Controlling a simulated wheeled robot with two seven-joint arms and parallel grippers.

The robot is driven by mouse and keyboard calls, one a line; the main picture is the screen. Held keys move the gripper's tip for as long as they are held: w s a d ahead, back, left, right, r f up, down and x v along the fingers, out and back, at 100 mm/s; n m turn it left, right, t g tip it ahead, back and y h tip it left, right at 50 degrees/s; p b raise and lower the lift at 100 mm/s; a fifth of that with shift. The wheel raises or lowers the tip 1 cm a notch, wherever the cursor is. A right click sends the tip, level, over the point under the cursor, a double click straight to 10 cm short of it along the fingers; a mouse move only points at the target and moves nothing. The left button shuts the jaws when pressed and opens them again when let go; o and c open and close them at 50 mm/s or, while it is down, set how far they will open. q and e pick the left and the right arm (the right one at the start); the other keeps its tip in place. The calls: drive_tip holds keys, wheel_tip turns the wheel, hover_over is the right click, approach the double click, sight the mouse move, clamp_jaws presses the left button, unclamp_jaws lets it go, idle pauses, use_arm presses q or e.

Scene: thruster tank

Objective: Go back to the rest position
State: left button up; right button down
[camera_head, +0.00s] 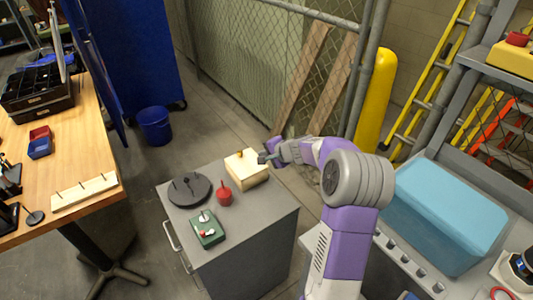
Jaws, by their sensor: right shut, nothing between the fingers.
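My right arm, purple and grey, reaches in from the lower right over the grey cabinet. My right gripper (266,157) is shut and empty. In the picture its tip lies at the right edge of a cream box (246,172) with a small yellowish knob on top. I cannot tell whether they touch. My left gripper is not in view.
The grey cabinet (260,235) also bears a dark round disc (182,194), a red round object (224,197) and a green box (208,232). A wooden table (85,150) stands left. A translucent blue tank (440,215) is at right. A blue bin (155,126) stands behind.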

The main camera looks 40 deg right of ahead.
drive_tip(key=shift+s+r, duration=0.25)
drive_tip(key=shift+s, duration=0.15)
